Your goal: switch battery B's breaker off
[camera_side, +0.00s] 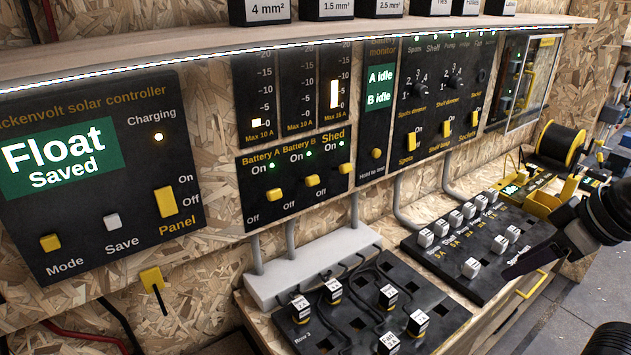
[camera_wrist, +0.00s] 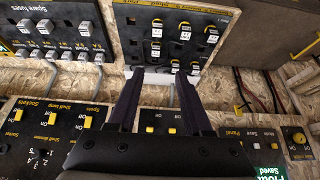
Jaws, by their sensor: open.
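Battery B's breaker (camera_side: 312,180) is a yellow toggle in the middle of a black three-breaker panel (camera_side: 258,215), between Battery A (camera_side: 275,194) and Shed (camera_side: 345,168). "On" is marked above it and "Off" below, and a small green light shows above it. In the upside-down wrist view the same breaker (camera_wrist: 172,130) appears between my fingers, farther off. My gripper (camera_side: 515,268) is at the right in the side view, over the fuse boards and well away from the breaker. In the wrist view my gripper (camera_wrist: 158,78) is open, with nothing between its fingers.
The solar controller (camera_side: 90,230) is left of the breakers, the monitor panel (camera_side: 377,130) right. A shelf (camera_side: 300,25) overhangs them. Below are a pale trunking (camera_side: 310,265) and boards with upright fuses (camera_side: 435,310). A yellow-flanged spool (camera_side: 562,145) stands near my arm.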

